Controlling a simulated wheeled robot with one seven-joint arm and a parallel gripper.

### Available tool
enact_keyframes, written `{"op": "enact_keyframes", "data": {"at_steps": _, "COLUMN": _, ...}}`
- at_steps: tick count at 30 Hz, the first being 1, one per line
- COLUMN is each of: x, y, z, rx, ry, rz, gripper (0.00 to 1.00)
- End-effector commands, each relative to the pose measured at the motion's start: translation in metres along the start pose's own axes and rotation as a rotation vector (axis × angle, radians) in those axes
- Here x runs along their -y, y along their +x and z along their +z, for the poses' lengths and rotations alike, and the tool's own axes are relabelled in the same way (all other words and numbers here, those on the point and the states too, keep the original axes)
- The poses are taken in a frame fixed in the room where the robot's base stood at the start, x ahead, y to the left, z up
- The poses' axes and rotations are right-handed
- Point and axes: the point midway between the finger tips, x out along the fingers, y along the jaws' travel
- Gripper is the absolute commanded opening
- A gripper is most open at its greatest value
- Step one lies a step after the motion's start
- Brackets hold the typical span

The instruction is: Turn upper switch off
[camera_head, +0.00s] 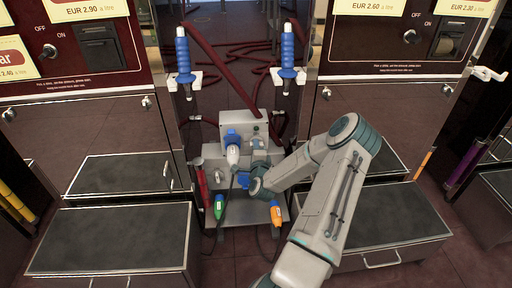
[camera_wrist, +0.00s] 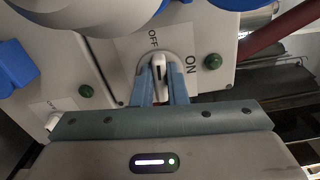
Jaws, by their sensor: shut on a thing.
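The upper switch (camera_wrist: 159,68) is a small white lever on a pale panel, with an OFF label above it and an ON label to its right in the wrist view. Its lever points roughly up toward OFF; whether it has fully reached that side I cannot tell. My gripper (camera_wrist: 160,88) has its two blue fingers on either side of the lever, shut on it. In the head view my gripper (camera_head: 257,165) reaches the grey pump box (camera_head: 262,122) and hides most of the switch.
A green lamp (camera_wrist: 212,61) sits right of the switch. A second switch (camera_wrist: 53,121) with its own green lamp (camera_wrist: 86,91) is at lower left. Green (camera_head: 219,207) and orange (camera_head: 276,213) nozzles stand below. Grey-topped steps (camera_head: 110,238) flank the pump.

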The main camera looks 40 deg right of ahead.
Motion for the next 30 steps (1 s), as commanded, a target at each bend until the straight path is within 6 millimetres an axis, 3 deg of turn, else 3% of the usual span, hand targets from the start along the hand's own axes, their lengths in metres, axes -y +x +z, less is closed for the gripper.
{"op": "enact_keyframes", "data": {"at_steps": 9, "x": -0.0015, "y": -0.0005, "z": -0.0016, "rx": -0.003, "ry": -0.106, "rz": 0.002, "gripper": 0.0}}
{"op": "enact_keyframes", "data": {"at_steps": 24, "x": -0.0018, "y": -0.0007, "z": -0.0023, "rx": -0.004, "ry": -0.123, "rz": 0.003, "gripper": 0.0}}
{"op": "enact_keyframes", "data": {"at_steps": 25, "x": -0.0018, "y": -0.0007, "z": -0.0023, "rx": -0.004, "ry": -0.123, "rz": 0.003, "gripper": 0.18}}
{"op": "enact_keyframes", "data": {"at_steps": 27, "x": -0.0017, "y": -0.0006, "z": -0.0019, "rx": -0.004, "ry": -0.122, "rz": 0.003, "gripper": 0.35}}
{"op": "enact_keyframes", "data": {"at_steps": 30, "x": -0.0016, "y": -0.0005, "z": -0.0007, "rx": -0.002, "ry": -0.121, "rz": 0.002, "gripper": 0.35}}
